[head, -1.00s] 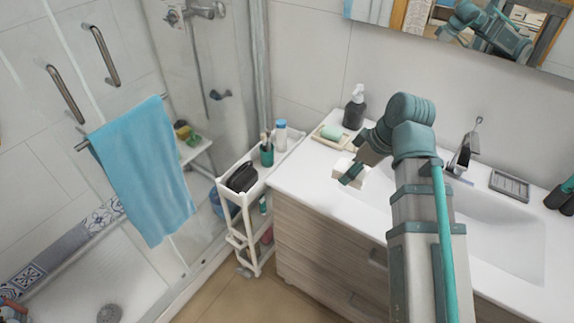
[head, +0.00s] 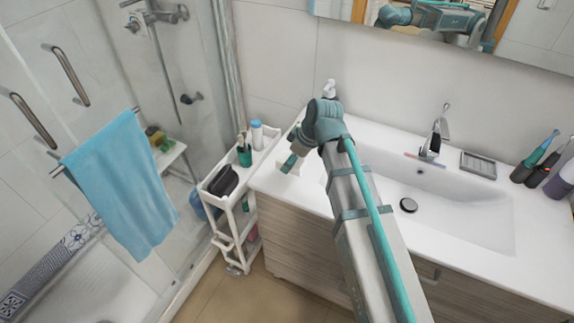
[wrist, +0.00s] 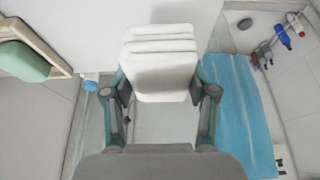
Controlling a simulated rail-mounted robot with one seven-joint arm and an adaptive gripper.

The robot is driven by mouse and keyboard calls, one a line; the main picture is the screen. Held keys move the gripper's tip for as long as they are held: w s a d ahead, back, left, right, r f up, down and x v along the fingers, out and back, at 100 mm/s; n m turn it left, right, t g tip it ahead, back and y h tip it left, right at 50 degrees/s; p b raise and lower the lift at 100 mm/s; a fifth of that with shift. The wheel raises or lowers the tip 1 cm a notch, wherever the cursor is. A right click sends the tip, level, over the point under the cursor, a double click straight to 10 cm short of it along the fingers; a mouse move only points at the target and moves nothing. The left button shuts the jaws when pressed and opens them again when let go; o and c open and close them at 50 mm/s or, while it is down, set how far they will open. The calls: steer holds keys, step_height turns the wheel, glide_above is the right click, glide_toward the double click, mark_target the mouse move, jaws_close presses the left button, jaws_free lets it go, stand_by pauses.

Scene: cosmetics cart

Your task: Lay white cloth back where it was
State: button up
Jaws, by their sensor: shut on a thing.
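The white cloth (wrist: 162,62) is a folded, layered stack, seen in the wrist view between the fingers of my gripper (wrist: 160,94). The gripper is shut on it. In the head view my gripper (head: 291,163) is at the left end of the white counter (head: 320,187), near its edge toward the cart. There the cloth is mostly hidden by the gripper. I cannot tell whether the cloth touches the counter.
A white cart (head: 229,195) with a dark pouch (head: 223,181), a teal cup (head: 245,156) and a blue-capped bottle (head: 257,135) stands left of the counter. A blue towel (head: 122,185) hangs on the shower rail. The sink (head: 460,215) lies to the right. A soap dish (wrist: 38,45) shows in the wrist view.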

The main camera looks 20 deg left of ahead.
steer(key=shift+w+a+f+p, duration=0.2)
steer(key=shift+w+a+f, duration=0.1)
steer(key=shift+a+f, duration=0.25)
steer(key=shift+w+a+f+p, duration=0.15)
steer(key=shift+w+a+f, duration=0.2)
steer(key=shift+f, duration=0.35)
step_height(320, 180, down, 2)
steer(key=shift+s+f+p, duration=0.1)
steer(key=shift+p, duration=0.7)
steer(key=shift+f, duration=0.4)
steer(key=shift+f, duration=0.1)
steer(key=shift+f, duration=0.15)
steer(key=o, duration=1)
